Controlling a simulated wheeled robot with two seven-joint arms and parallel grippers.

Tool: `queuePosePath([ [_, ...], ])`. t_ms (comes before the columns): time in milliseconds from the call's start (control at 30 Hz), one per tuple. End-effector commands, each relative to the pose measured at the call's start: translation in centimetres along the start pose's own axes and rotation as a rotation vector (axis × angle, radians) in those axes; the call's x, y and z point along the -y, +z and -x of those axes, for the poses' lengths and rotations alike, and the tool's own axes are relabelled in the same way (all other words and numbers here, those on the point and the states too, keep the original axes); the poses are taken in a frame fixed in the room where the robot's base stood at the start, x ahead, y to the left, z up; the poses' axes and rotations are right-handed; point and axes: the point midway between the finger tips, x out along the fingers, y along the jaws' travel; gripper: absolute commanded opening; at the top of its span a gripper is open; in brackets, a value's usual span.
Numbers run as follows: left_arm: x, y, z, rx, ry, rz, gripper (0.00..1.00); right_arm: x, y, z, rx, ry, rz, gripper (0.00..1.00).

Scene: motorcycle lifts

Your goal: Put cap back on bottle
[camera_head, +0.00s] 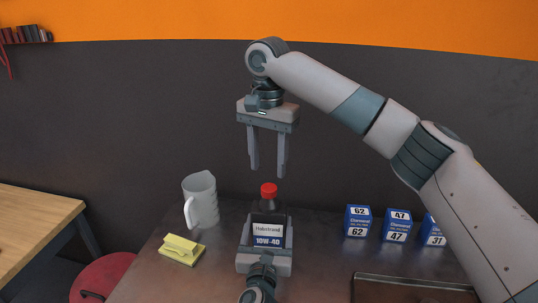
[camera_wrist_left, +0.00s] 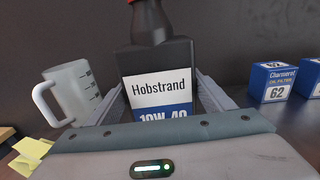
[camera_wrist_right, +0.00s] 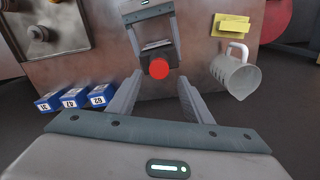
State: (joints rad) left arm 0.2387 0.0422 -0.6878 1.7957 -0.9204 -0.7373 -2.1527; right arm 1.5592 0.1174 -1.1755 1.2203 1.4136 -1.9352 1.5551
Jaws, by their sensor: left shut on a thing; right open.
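A black oil bottle (camera_head: 268,216) with a white and blue "Hobstrand 10W-40" label stands upright on the dark bench. A red cap (camera_head: 268,190) sits on top of its neck; whether it is screwed tight I cannot tell. The cap shows as a red disc in the right wrist view (camera_wrist_right: 159,68). My left gripper (camera_head: 265,240) is shut on the bottle (camera_wrist_left: 158,75), one finger on each side. My right gripper (camera_head: 267,173) is open and empty, pointing down just above the cap, its fingers apart on either side of it.
A grey measuring jug (camera_head: 203,203) and yellow sticky notes (camera_head: 181,249) are left of the bottle. Several blue oil filter boxes (camera_head: 358,222) stand to the right. A metal tray (camera_head: 400,281) lies at front right, and a red stool (camera_head: 100,277) is at the left.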

Motion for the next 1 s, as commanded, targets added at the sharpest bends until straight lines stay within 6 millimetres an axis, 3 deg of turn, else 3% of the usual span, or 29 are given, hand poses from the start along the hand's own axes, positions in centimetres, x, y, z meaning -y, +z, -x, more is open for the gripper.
queuePosePath([
  [1000, 0.0, 0.0, 0.0, 0.0, 0.0, 0.0, 0.12, -0.1, -0.1, 1.4, 0.003, 0.0, 1.526, 0.46],
])
